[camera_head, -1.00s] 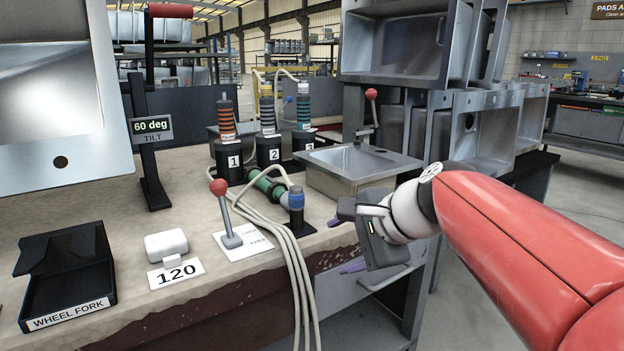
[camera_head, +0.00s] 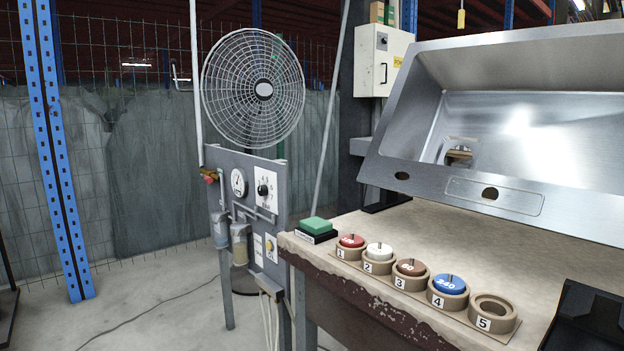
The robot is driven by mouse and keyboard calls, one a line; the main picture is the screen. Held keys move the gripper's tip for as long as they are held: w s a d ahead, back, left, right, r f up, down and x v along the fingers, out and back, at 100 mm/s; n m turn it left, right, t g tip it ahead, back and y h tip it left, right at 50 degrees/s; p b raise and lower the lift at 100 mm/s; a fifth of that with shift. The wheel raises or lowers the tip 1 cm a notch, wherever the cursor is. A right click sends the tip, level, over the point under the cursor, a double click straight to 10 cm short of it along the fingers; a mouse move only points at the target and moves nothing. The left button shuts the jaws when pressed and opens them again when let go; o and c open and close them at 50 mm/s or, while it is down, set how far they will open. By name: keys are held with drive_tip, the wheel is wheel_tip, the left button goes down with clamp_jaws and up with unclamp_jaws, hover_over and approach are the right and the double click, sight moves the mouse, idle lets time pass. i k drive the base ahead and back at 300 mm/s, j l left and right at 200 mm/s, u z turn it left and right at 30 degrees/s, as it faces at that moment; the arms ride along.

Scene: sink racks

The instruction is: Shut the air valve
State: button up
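In the head view a grey air panel (camera_head: 268,168) stands on legs at the left end of the bench. A small brass-coloured fitting with a red handle, which looks like the air valve (camera_head: 209,176), sits at the panel's upper left edge. It is too small to tell whether the handle is set open or shut. The panel carries a round gauge (camera_head: 238,183), a dial with a black knob (camera_head: 263,190) and two hanging bowls (camera_head: 240,244). A yellow button (camera_head: 269,245) is on its lower right. My gripper is not in view.
A caged fan (camera_head: 253,88) stands behind the panel. The bench (camera_head: 420,220) holds a green block (camera_head: 315,227), a numbered disc rack (camera_head: 346,253) and a large tilted steel sink (camera_head: 520,150). A blue post (camera_head: 53,150) stands left. The floor before the panel is mostly clear, with a thin cable.

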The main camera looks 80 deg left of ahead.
sight(208, 179)
drive_tip(key=j+u, duration=0.1)
drive_tip(key=u, duration=0.4)
drive_tip(key=j+u, duration=0.1)
drive_tip(key=u, duration=0.4)
drive_tip(key=j+u, duration=0.1)
drive_tip(key=u, duration=0.4)
drive_tip(key=j+u, duration=0.15)
drive_tip(key=u, duration=0.35)
drive_tip(key=i+j+u, duration=0.15)
drive_tip(key=j+u, duration=0.2)
drive_tip(key=i+j+u, duration=0.2)
drive_tip(key=j+u, duration=0.15)
drive_tip(key=i+j+u, duration=0.3)
drive_tip(key=k, duration=0.05)
